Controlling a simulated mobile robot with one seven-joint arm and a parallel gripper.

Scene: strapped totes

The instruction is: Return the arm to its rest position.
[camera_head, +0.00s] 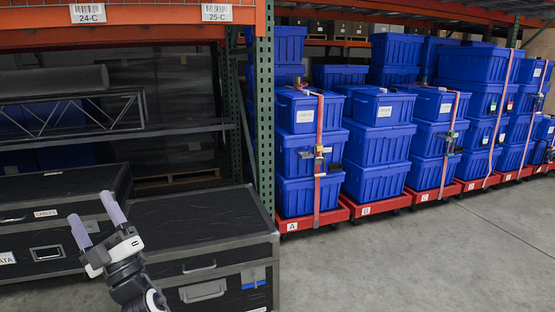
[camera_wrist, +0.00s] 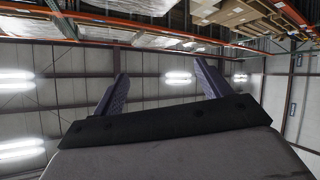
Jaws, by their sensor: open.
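My gripper (camera_head: 96,221) is at the lower left in the head view, raised in front of the black cases, with its two pale purple fingers pointing up and to the left. The fingers are apart and nothing is between them. In the wrist view, my gripper (camera_wrist: 163,92) shows its two fingers spread wide against the ceiling, with no object in the gap. My arm comes up from the bottom edge of the head view.
A black case (camera_head: 205,225) stands behind and right of my gripper, another black case (camera_head: 40,215) to its left. Blue totes (camera_head: 297,155) are strapped on red dollies (camera_head: 340,215) along the rack. Grey floor (camera_head: 450,265) is open at right.

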